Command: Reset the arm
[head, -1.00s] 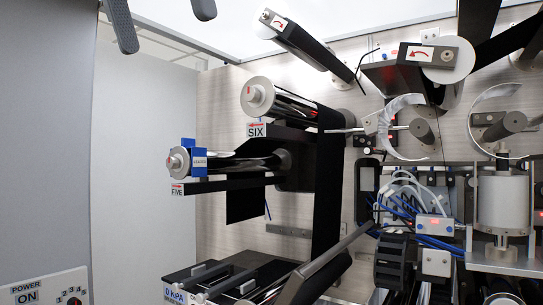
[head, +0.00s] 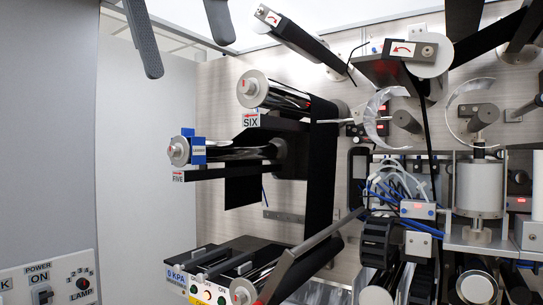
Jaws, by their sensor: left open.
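My left gripper (head: 188,58) shows at the top left of the head view as two dark grey fingers hanging down from the upper edge. The fingers stand wide apart with nothing between them, so it is open and empty. Its arm and wrist are outside the picture. The fingers are above and to the left of the roller marked SIX (head: 252,88) and the roller marked FIVE (head: 180,151), and appear clear of both. My right gripper is not in view.
Black web hangs from the rollers on the metal back plate (head: 225,100). A lower panel with a 0 KPA label (head: 177,277) and a POWER switch panel (head: 50,278) lie below. A white cylinder (head: 478,187) stands at right. The space around the gripper looks free.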

